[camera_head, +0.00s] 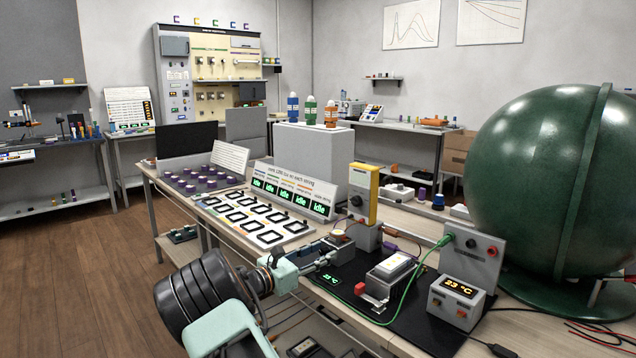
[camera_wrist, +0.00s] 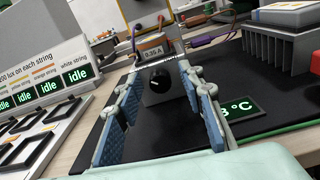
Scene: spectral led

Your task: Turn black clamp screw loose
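A round black knob with a white mark (camera_wrist: 160,83) sits on the front of a small grey box with a 0.35 A display (camera_wrist: 152,50) in the wrist view. I cannot tell whether this is the black clamp screw; no other part in view is clearly that screw. My gripper (camera_head: 328,259) is over the left part of the black mat (camera_head: 425,318). In the wrist view my gripper (camera_wrist: 165,112) is open, its blue-padded fingers apart with nothing between them. The knob appears beyond the fingers, framed between them.
A finned heat sink block (camera_head: 393,272) with a red part beside it (camera_head: 360,289) stands on the mat. A green cable (camera_head: 412,282) crosses there. A yellow meter (camera_head: 363,193), a 23 °C box (camera_head: 458,300) and a large green sphere (camera_head: 555,185) stand nearby. Black frames (camera_head: 262,222) lie left.

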